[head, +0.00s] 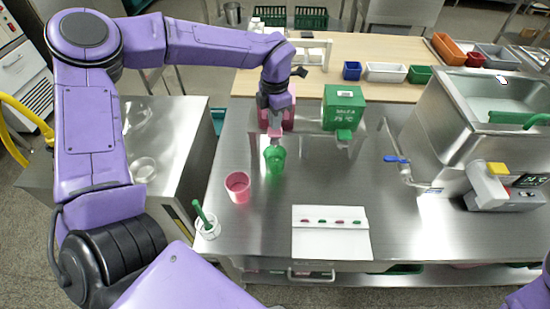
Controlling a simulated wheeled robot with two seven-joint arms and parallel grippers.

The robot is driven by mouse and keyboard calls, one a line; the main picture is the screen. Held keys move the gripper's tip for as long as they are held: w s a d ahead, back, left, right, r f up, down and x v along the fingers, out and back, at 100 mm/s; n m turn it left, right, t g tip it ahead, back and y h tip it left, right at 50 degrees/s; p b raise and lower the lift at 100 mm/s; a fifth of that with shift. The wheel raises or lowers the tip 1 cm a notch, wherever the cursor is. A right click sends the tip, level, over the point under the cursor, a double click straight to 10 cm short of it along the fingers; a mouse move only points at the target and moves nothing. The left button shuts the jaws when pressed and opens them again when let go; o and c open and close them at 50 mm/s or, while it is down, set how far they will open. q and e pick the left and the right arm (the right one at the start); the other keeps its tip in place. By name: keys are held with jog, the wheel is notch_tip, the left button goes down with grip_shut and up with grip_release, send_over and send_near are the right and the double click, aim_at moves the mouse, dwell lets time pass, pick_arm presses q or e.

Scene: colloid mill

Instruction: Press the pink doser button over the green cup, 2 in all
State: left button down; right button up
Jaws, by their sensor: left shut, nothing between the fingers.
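The pink doser (289,116) stands at the back of the steel table, mostly hidden behind my left gripper (274,132). The gripper is shut and points down in front of the doser; its tips are just above the green cup (275,165). The doser's button is hidden, and I cannot tell whether the fingers touch it. The green cup stands upright under the doser. A green doser (343,100) with a lettered front stands to the right. A pink cup (237,187) stands to the front left of the green cup. My right gripper is out of view.
A white card (331,242) with several pink and green marks lies at the front. A clear beaker with a green-handled tool (206,222) stands at the left edge. A blue-handled tap (397,159), steel tank (470,95) and scale-like device (500,187) are at right. Small bins (386,72) stand behind.

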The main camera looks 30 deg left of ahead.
pick_arm(q)
jog(key=shift+f, duration=0.2)
dwell(0.4)
jog(key=shift+f+b, duration=0.85)
jog(key=shift+f, duration=0.5)
jog(key=shift+r+p, duration=1.4)
jog(key=shift+r, duration=0.15)
notch_tip(320, 180, up, 6)
jog(key=p, duration=0.5)
jog(key=shift+p, duration=0.3)
